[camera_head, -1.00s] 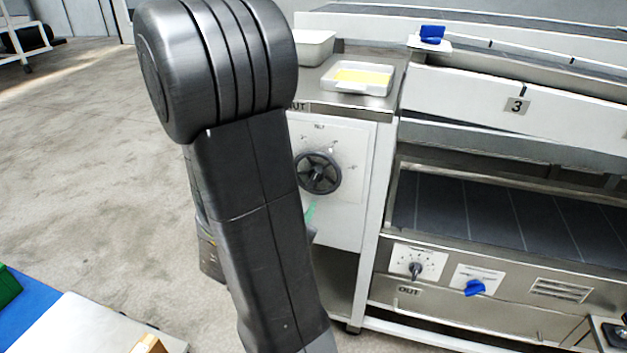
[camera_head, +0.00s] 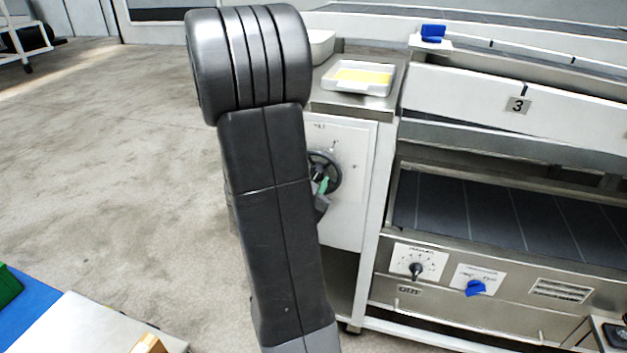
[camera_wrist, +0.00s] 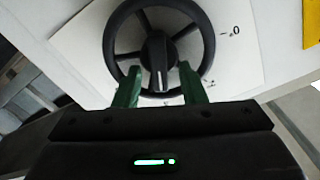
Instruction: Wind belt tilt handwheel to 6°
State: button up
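The belt tilt handwheel (camera_head: 338,172) is a black spoked wheel on a white dial plate (camera_head: 352,150), left of the roller machine. My arm hides its left part in the head view. In the wrist view the handwheel (camera_wrist: 158,52) fills the upper middle, its hub bearing a white line that points down. Printed dial marks show beside it; the angle reading is not clear. My gripper (camera_wrist: 160,82) is open. Its two green fingers stand apart at the wheel's lower rim, either side of the hub's lower end. Whether they touch the wheel I cannot tell.
A white tray with a yellow sheet (camera_head: 360,78) sits on the metal top above the dial plate. A dark knob (camera_head: 416,270) and a blue knob (camera_head: 475,288) are on the lower panel at right. Open concrete floor (camera_head: 110,170) lies to the left.

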grip_shut()
jog(key=shift+f+b, duration=0.1)
jog(key=shift+b, duration=0.35)
jog(key=shift+d+f+m+b, duration=0.1)
jog(key=shift+f+m+b, duration=0.05)
jog(key=shift+m+b, duration=0.6)
jog(key=m+b, duration=0.3)
jog(key=b, duration=0.1)
jog(key=shift+d+f+b, duration=0.1)
jog(key=shift+f+b, duration=0.05)
jog(key=shift+b, duration=0.15)
jog(key=m+b, duration=0.3)
jog(key=shift+s+d, duration=0.1)
jog(key=shift+m+b, duration=1.2)
jog(key=shift+m, duration=0.05)
